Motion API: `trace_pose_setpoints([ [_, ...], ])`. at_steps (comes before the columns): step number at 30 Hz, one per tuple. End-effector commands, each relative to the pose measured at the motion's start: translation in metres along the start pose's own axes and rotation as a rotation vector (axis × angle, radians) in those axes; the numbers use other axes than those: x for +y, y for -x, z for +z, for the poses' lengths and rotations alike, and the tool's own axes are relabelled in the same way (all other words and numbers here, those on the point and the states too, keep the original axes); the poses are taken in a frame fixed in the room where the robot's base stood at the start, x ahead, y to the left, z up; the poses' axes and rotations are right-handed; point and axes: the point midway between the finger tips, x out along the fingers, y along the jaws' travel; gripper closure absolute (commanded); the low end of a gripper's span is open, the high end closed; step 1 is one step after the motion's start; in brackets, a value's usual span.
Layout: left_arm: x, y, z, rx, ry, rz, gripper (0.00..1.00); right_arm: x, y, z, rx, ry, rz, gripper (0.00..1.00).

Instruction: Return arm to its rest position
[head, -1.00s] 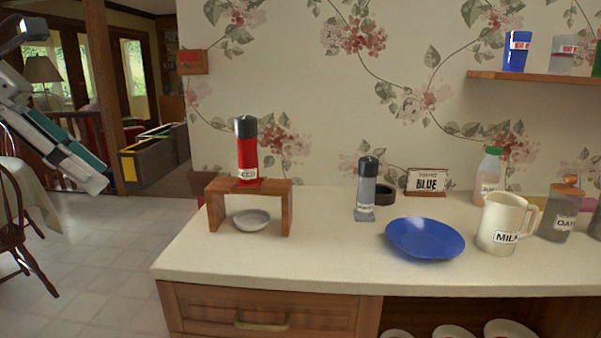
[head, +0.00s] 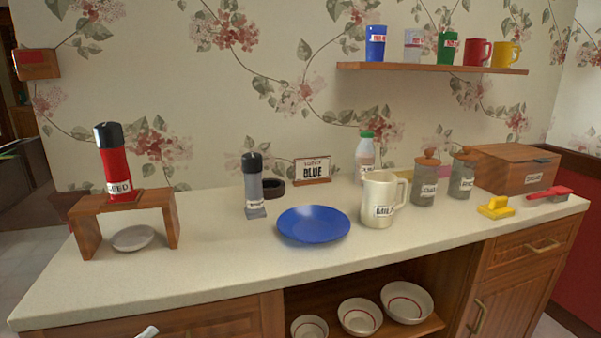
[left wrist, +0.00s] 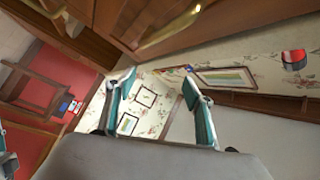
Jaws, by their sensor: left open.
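My left gripper (left wrist: 160,82) shows in the left wrist view. Its two teal-lined fingers are apart with nothing between them. Beyond the fingers are the papered wall with picture frames, and a wooden drawer front with a brass handle (left wrist: 168,24) is at the top. In the head view only a small pale tip (head: 148,332) shows at the bottom edge, low in front of the counter. I cannot tell which part of me it is. My right gripper is not recognisable in either view.
The counter (head: 190,268) holds a wooden stand (head: 82,222) with a red bottle (head: 116,166), a grey bottle (head: 253,185), a blue plate (head: 313,223), a milk jug (head: 380,200), jars and a wooden box (head: 512,168). Bowls (head: 360,316) sit on the shelf below.

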Motion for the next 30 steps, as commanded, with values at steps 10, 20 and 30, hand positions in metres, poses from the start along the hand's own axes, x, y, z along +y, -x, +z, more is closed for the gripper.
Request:
trace_pose_setpoints([
  [10, 0.183, 0.108, 0.027, -0.621, 0.624, 0.098, 0.47, 0.0, 0.0, 0.0, 0.0, 0.0, 0.0, 0.6],
  [20, 0.233, 0.15, -0.014, -0.84, 0.872, 0.156, 0.47, 0.009, 0.011, -0.033, 0.04, -0.004, 0.016, 0.6],
  [30, 0.209, 0.153, -0.034, -0.864, 0.906, 0.151, 0.47, 0.011, 0.036, -0.052, 0.02, -0.043, 0.013, 0.6],
])
